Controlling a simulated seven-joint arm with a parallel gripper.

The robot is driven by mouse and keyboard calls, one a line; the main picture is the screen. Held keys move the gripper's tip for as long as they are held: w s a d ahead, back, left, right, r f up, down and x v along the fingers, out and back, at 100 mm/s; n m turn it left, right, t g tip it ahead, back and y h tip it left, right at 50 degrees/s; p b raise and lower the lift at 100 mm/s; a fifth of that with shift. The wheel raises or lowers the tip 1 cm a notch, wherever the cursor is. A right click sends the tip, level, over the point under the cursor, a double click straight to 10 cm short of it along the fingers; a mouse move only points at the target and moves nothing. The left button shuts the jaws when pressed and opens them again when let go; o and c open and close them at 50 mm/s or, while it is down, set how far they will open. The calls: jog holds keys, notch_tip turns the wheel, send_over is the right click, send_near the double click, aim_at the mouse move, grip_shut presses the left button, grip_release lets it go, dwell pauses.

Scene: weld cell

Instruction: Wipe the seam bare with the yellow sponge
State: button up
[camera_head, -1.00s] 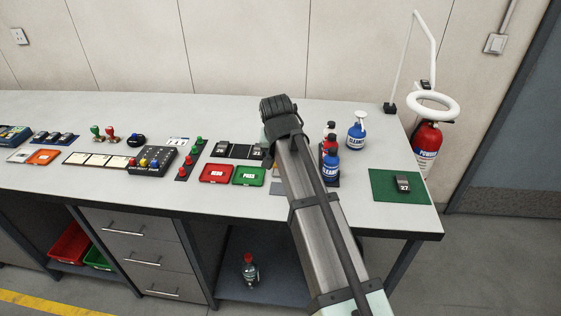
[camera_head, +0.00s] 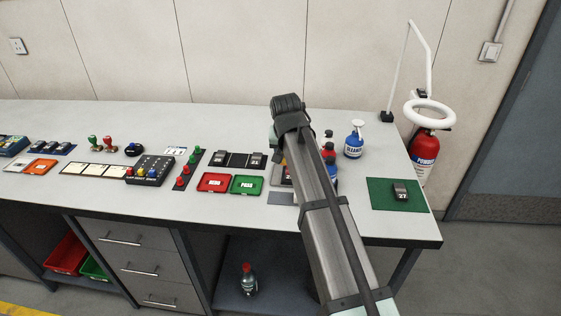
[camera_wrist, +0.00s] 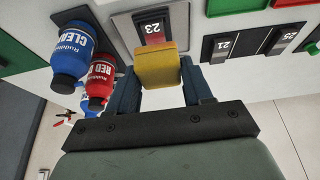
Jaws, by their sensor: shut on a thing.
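In the wrist view, the yellow sponge (camera_wrist: 158,70) is between the two dark blue fingers of my gripper (camera_wrist: 160,82), which is shut on it. Just beyond the sponge is a block marked 23 (camera_wrist: 153,25) on a grey plate (camera_wrist: 124,26). A red strip (camera_wrist: 155,38) shows on the block below the number, right at the sponge's far edge. The sponge hides the area behind it, and I cannot tell whether it touches the block. In the head view, my arm hides the gripper and the sponge.
A blue cleaner bottle (camera_wrist: 70,52) and a red bottle (camera_wrist: 100,80) stand close on the left in the wrist view. Blocks marked 21 (camera_wrist: 222,45) and 25 lie right. A spray bottle (camera_head: 354,140) and a green mat (camera_head: 386,207) with block 27 (camera_head: 400,191) are right of my arm.

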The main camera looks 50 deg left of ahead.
jog(key=shift+w+a, duration=0.35)
jog(key=shift+w, duration=0.4)
jog(key=shift+w+f, duration=0.15)
jog(key=shift+f, duration=0.05)
jog(key=shift+d+f, duration=0.1)
jog(key=shift+f, duration=3.8)
jog(key=shift+w+a+r, duration=0.1)
jog(key=shift+w+a, duration=0.5)
jog(key=shift+a, duration=0.15)
jog(key=shift+c, duration=0.3)
jog(key=shift+w+a+r, duration=0.15)
jog(key=shift+w+a, duration=0.65)
jog(key=shift+a, duration=0.05)
jog(key=shift+w+a+f, duration=0.2)
jog(key=shift+w+a, duration=0.05)
jog(key=shift+w, duration=0.05)
jog(key=shift+w+a+r, duration=0.15)
jog(key=shift+w+a, duration=0.65)
jog(key=shift+s+d+f, duration=0.2)
jog(key=shift+s+d, duration=0.35)
jog(key=shift+d, duration=0.05)
jog(key=shift+s+d, duration=2.1)
jog(key=shift+d, duration=0.05)
notch_tip(320, 180, up, 3)
jog(key=shift+w+a+f, duration=0.1)
jog(key=shift+a+f, duration=0.05)
jog(key=shift+f, duration=0.05)
jog(key=shift+r, duration=2.85)
